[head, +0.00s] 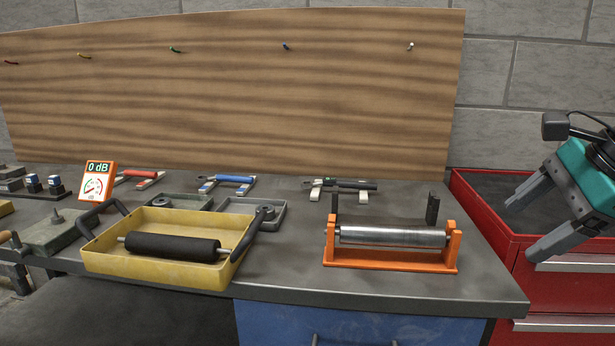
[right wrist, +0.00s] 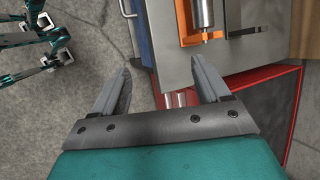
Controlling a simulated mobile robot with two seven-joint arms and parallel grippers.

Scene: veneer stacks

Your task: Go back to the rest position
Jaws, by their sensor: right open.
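My right gripper (head: 528,222) is at the far right of the head view, in front of and above the red cabinet (head: 533,290). Its two grey fingers are spread apart with nothing between them. In the right wrist view the open fingers (right wrist: 152,92) point toward the bench edge and the red cabinet. My left gripper is not in the head view; teal and dark arm parts show at the left of the right wrist view.
The grey workbench (head: 290,277) holds a yellow tray (head: 150,268) with a black roller (head: 172,246). An orange stand (head: 390,262) bears a metal roller (head: 392,236). Tools lie behind, before a wooden board (head: 240,100). An orange meter (head: 97,181) reads 0 dB.

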